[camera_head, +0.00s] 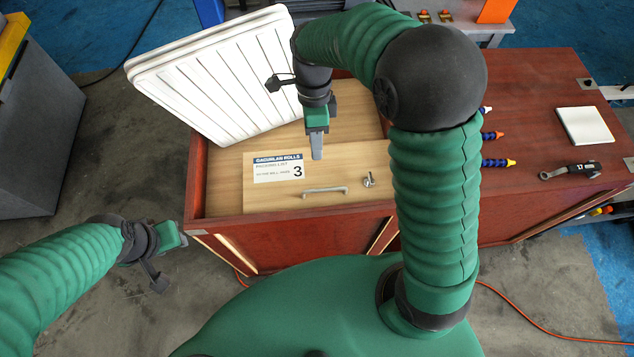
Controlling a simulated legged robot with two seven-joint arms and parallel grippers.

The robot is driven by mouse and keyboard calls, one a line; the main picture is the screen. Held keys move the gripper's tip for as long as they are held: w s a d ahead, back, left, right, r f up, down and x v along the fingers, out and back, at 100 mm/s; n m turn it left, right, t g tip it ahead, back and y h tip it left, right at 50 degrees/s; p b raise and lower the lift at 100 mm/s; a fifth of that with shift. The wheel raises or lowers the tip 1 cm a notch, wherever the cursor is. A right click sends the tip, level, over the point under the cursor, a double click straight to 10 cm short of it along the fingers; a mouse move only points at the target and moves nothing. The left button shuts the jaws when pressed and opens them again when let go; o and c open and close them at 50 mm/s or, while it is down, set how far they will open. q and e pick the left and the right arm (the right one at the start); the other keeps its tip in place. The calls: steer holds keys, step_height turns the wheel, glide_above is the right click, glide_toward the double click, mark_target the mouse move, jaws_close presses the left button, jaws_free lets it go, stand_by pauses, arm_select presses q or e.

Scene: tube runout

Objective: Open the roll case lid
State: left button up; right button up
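The roll case is probably the red-brown wooden box (222,222) in front of me. A light wood panel (335,170) lies flat inside its rim, with a metal handle (326,190), a small metal latch (369,180) and a label marked 3 (278,168). I cannot tell whether this panel is the lid. My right gripper (317,156) points down over the panel, behind the handle and apart from it. Its fingers overlap, so their opening is unclear. My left gripper (183,240) is outside the box's left front corner, away from the panel; its fingers are hard to make out.
A white ribbed panel (215,75) stands tilted at the box's back left. To the right, the red-brown top (530,110) carries a white pad (585,125), a dark tool (570,171) and several colored nozzles. A grey cabinet (40,140) stands far left. Floor is free at front left.

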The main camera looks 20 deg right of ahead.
glide_above(317, 184)
steer(key=s+a, duration=0.1)
steer(key=s, duration=0.2)
step_height(317, 184, down, 16)
steer(key=shift+w+a+r+p, duration=0.1)
steer(key=shift+p, duration=0.2)
jaws_close()
stand_by(0.9)
